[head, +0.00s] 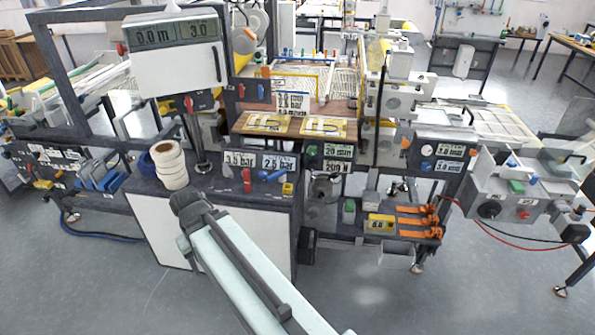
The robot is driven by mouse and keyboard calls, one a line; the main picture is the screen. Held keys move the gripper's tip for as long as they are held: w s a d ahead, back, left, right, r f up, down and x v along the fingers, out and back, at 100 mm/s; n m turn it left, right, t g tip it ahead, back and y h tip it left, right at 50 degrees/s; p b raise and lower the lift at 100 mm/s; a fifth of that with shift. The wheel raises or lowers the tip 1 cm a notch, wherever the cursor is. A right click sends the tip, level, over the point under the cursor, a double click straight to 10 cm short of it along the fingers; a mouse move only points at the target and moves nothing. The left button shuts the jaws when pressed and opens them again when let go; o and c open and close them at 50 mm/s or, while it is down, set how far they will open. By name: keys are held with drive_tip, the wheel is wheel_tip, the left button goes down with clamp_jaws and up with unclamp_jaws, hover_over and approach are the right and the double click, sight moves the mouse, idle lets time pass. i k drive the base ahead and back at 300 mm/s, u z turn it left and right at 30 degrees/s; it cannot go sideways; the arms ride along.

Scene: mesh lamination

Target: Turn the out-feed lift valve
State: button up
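Several small valve handles show, and I cannot tell which one is the out-feed lift valve. A red handle (247,180) and a blue lever (273,175) sit on the dark front panel beside pressure displays. A red knob (188,104) is under the big display box. My pale green arm reaches up from the bottom, and its dark end, my gripper (184,198), is in front of the white cabinet, apart from the handles. Its fingers are too unclear to read.
White tape rolls (170,165) stand on the cabinet top, left of the pressure displays. A grey control box (515,185) stands farther right. Open floor (420,290) lies in front.

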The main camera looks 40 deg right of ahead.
sight(281, 174)
drive_tip(key=u, duration=1)
drive_tip(key=k, duration=0.95)
drive_tip(key=z, duration=0.7)
drive_tip(key=i, duration=1.55)
drive_tip(key=u, duration=0.05)
